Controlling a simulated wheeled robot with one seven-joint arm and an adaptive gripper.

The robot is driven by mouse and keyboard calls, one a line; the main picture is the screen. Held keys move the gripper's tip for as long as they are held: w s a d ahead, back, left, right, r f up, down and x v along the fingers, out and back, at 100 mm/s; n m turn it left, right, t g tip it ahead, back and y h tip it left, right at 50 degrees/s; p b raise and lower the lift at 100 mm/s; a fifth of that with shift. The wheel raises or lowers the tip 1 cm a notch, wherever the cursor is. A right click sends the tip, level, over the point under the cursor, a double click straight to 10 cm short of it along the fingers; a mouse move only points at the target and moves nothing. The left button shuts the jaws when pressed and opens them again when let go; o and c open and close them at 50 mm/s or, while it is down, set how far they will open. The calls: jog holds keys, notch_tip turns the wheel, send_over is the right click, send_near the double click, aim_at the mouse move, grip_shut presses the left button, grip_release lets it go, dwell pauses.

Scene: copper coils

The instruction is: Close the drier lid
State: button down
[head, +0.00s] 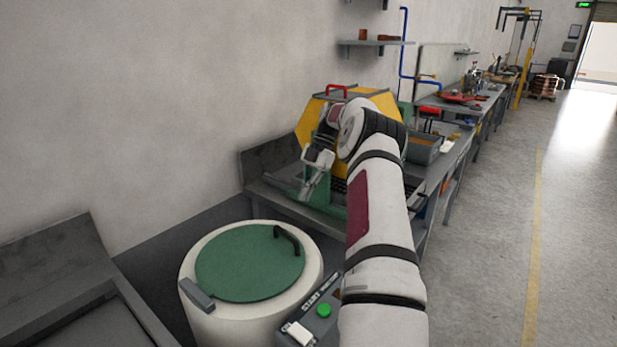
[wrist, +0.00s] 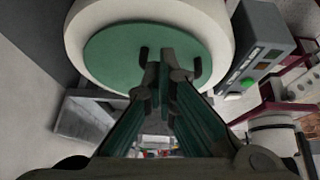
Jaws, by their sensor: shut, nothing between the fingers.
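The drier (head: 245,325) is a white round drum at the lower middle of the head view. Its green lid (head: 240,270) lies flat over the top, with a dark handle (head: 287,238) at the far right edge and a grey hinge block (head: 197,294) at the near left. My gripper (head: 308,190) is above and beyond the drum, with its fingers pointing down. In the wrist view my gripper (wrist: 165,72) is shut and empty, in front of the green lid (wrist: 115,55). The fingers partly cover the handle there; I cannot tell whether they touch it.
A control box with a green button (head: 323,311) stands right of the drum, beside my arm. Behind is a workbench with a yellow and green machine (head: 310,120) and a grey bin (head: 423,150). A grey sink-like unit (head: 60,280) is at left. The floor at right is clear.

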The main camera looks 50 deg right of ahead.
jog(key=shift+v, duration=2.45)
